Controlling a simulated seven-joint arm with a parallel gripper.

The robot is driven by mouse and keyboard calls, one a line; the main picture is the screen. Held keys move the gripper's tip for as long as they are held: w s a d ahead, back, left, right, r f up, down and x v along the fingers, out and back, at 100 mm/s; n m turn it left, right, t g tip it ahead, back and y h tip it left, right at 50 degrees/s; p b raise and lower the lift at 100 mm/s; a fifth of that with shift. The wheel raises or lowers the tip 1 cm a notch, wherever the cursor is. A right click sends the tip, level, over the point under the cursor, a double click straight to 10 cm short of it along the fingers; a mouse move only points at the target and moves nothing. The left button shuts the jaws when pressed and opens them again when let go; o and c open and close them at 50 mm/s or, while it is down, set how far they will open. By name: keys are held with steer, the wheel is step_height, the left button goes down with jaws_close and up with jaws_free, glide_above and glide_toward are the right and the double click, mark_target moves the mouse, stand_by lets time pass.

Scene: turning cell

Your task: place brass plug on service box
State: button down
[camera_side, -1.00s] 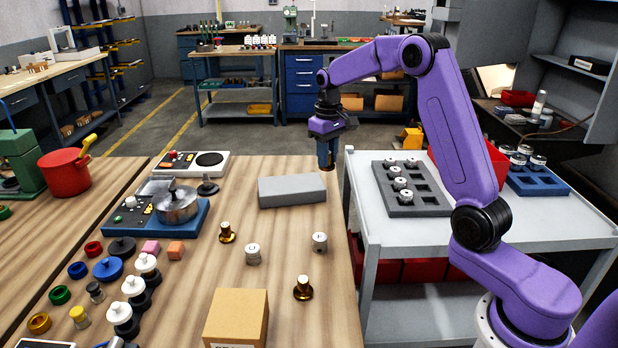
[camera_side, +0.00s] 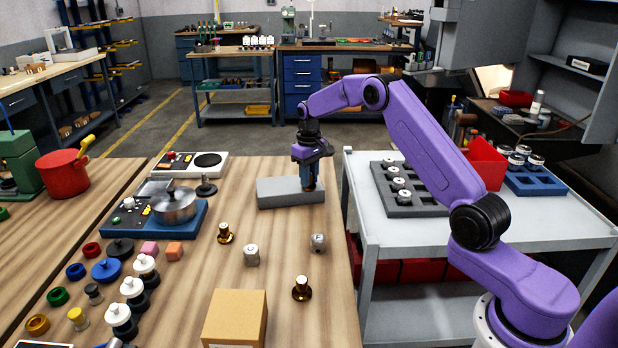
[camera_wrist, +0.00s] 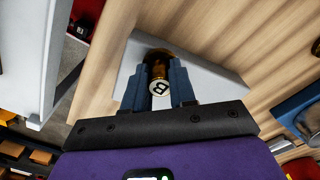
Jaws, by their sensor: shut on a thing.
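My gripper (camera_side: 309,186) is shut on a brass plug, with its fingers pointing down over the right part of a flat grey box. In the wrist view the brass plug (camera_wrist: 159,71) is between the two blue fingers, its round light end marked "B" facing the camera and its wide dark-gold base toward the box. The grey box (camera_side: 280,192), which I take for the service box, lies on the wooden table; its pale top also shows in the wrist view (camera_wrist: 205,80). I cannot tell whether the plug touches it.
Two other brass plugs (camera_side: 225,234) (camera_side: 301,288) and two silver plugs (camera_side: 252,255) (camera_side: 318,243) stand nearer on the table. A cardboard box (camera_side: 235,318) is at the front. A trolley (camera_side: 360,212) with a grey tray is on the right.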

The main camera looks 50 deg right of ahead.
steer(key=shift+f, duration=0.2)
steer(key=shift+f, duration=0.15)
steer(key=c, duration=0.9)
jaws_free()
